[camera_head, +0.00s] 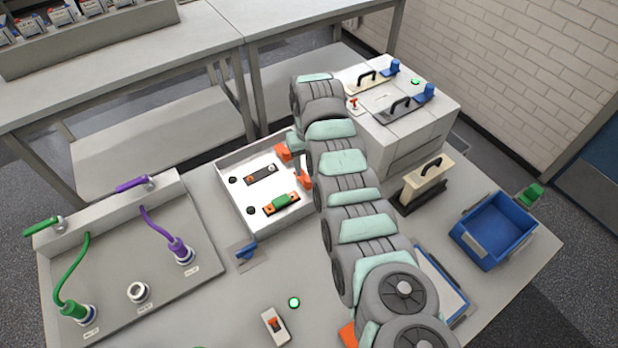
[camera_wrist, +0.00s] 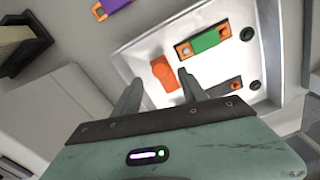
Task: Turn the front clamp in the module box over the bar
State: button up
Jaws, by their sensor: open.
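The white module box (camera_head: 228,163) holds a green module with orange ends (camera_head: 281,202) at the front and a dark bar (camera_head: 262,175) behind it. The orange front clamp (camera_head: 304,179) is at the box's right side, beside the green module. The orange rear clamp (camera_head: 284,153) is farther back. In the wrist view the front clamp (camera_wrist: 166,74) shows near the green module (camera_wrist: 206,40). My gripper (camera_wrist: 158,78) is open, with one finger on each side of this clamp; contact cannot be told. In the head view my arm hides most of my gripper.
The box wall (camera_wrist: 128,62) runs close to my left finger. A beige handled block (camera_head: 425,185) and a blue bin (camera_head: 495,230) stand to the right. A grey cycler with handled lids (camera_head: 400,130) stands behind. Cable panel (camera_head: 110,270) is at left.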

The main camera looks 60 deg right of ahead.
aim_at(309, 178)
jog(key=shift+f+b, duration=0.5)
jog(key=shift+f, duration=2.25)
jog(key=shift+c, duration=0.5)
grip_shut()
